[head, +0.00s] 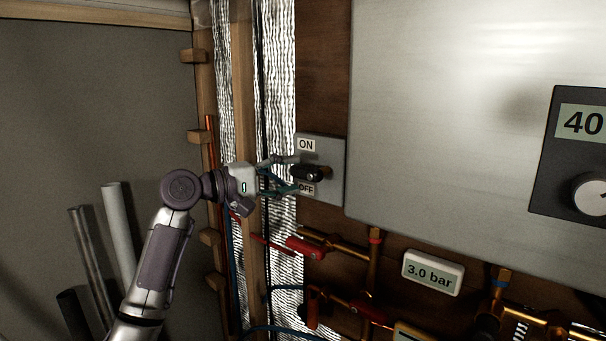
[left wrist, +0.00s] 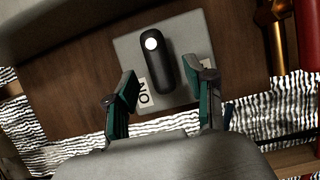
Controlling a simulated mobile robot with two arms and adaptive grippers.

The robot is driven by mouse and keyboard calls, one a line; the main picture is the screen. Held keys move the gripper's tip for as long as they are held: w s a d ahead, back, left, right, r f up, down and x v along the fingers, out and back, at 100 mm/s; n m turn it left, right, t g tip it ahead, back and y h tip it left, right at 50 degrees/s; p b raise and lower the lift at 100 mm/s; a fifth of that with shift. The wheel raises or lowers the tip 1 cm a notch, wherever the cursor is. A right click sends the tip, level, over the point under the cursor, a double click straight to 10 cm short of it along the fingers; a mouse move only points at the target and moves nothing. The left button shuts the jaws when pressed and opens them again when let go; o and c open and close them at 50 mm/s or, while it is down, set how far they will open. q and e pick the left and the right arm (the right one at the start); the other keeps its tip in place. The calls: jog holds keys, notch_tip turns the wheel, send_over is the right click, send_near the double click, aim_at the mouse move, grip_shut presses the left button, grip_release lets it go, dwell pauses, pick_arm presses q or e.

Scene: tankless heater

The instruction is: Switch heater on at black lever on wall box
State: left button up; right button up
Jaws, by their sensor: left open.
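The grey wall box (head: 336,165) is on the wooden wall panel, with an ON label above and an OFF label below. Its black lever (head: 308,172) lies roughly level between the labels, its free end towards the left. My left gripper (head: 291,174) is open at the lever's free end, one finger above and one below. In the left wrist view the black lever (left wrist: 176,88) shows between and beyond the two green-padded fingers (left wrist: 165,88), with visible gaps on both sides. The left finger partly covers the ON label (left wrist: 144,93) there. My right gripper is not in view.
The large metal heater casing (head: 440,100) is right of the box, with a display reading 40 (head: 583,122). Below are copper pipes with a red valve handle (head: 305,247) and a 3.0 bar gauge (head: 432,273). A wooden stud (head: 243,90) stands at the left.

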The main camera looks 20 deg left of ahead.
pick_arm(q)
jog(key=v, duration=0.8)
